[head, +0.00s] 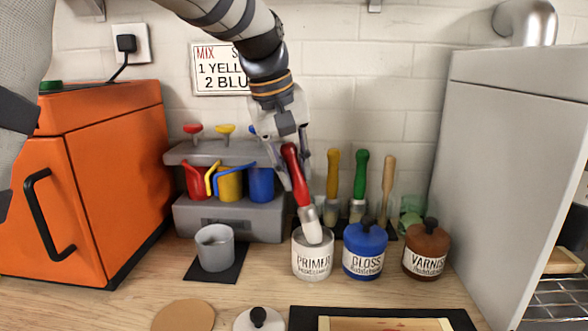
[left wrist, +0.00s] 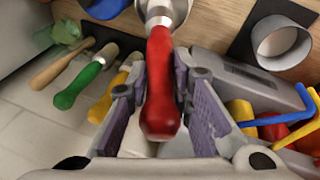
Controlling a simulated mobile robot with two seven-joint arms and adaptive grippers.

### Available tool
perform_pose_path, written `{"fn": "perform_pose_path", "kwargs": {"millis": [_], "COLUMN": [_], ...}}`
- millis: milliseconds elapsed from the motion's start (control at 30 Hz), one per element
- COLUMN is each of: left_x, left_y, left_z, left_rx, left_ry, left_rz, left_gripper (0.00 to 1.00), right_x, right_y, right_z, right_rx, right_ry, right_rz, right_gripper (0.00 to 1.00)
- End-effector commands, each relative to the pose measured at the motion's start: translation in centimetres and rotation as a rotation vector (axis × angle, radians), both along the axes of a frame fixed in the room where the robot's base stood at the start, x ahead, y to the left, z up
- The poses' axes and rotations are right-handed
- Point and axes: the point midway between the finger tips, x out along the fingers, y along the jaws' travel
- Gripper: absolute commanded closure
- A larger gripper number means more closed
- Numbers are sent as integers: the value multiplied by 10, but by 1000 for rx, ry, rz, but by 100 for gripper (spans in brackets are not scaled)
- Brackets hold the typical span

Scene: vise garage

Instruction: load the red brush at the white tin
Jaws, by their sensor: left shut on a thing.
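My left gripper (head: 292,152) is shut on the red brush (head: 297,176) and holds it by its handle, bristles down and slightly tilted. The bristle end is at the open mouth of the white tin (head: 312,262), labelled PRIMER; I cannot tell how deep the tip is. In the left wrist view the red handle (left wrist: 160,85) lies between the two finger pads. A white lid with a black knob (head: 259,320) lies on the bench in front. My right gripper is not in view.
The blue GLOSS tin (head: 365,250) and brown VARNISH tin (head: 426,248) stand closed to the right. Yellow (head: 333,174), green (head: 360,176) and wooden-handled (head: 387,180) brushes stand behind. A grey cup (head: 215,247) and paint dispenser (head: 228,218) are left.

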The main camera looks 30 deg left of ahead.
Motion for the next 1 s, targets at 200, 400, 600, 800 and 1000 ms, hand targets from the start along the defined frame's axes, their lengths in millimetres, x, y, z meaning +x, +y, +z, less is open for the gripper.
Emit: {"fn": "perform_pose_path", "kwargs": {"millis": [200,400,600,800,1000], "left_x": [1,0,0,0,0], "left_y": [0,0,0,0,0], "left_z": [25,46,64,68,67], "left_rx": [1,1,2,1,0], "left_ry": [-6,-6,-5,-3,-4], "left_rz": [1,1,0,1,0], "left_gripper": [100,100,100,100,100], "right_x": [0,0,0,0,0], "right_y": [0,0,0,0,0], "right_z": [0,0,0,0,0], "right_rx": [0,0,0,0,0], "right_ry": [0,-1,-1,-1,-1], "right_rz": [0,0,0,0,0], "right_gripper": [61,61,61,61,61]}}
